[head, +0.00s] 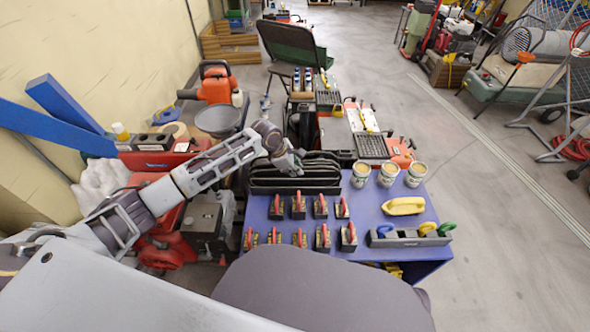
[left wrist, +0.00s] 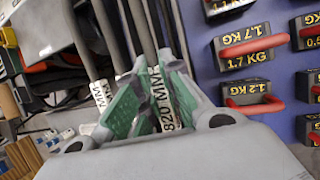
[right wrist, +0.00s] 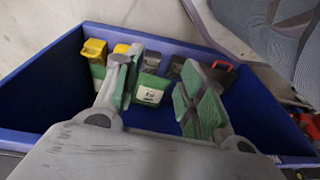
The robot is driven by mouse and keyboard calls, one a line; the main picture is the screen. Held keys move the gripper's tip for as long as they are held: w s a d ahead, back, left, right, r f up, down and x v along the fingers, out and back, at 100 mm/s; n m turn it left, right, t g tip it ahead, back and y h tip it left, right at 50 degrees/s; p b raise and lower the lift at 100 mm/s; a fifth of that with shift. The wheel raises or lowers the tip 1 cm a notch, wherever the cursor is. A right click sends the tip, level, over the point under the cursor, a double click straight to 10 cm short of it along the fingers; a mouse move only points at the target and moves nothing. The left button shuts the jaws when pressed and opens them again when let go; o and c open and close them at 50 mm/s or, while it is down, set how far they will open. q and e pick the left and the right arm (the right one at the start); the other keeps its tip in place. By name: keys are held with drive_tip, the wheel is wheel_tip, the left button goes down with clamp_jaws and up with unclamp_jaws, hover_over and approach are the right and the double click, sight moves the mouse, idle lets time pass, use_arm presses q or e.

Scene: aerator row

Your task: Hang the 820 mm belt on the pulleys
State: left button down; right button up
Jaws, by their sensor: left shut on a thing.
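The belt labelled 820 MM (left wrist: 163,98) is dark and sits between the green finger pads of my left gripper (left wrist: 158,97), which is shut on it. Other dark belts (left wrist: 101,92) with white MM labels stand beside the held one in the left wrist view. My right gripper (right wrist: 158,88) is open and empty over a blue bin; it is not visible in the head view. I cannot pick out the pulleys.
Machines and a dark chair (head: 290,43) stand behind.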

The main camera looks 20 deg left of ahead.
use_arm(q)
drive_tip(key=shift+f+b, duration=0.2)
drive_tip(key=shift+b, duration=0.15)
drive_tip(key=shift+f, duration=0.15)
use_arm(e)
drive_tip(key=r, duration=0.2)
drive_tip(key=shift+w+a+r, duration=0.15)
drive_tip(key=shift+a+r, duration=0.1)
drive_tip(key=shift+r, duration=0.1)
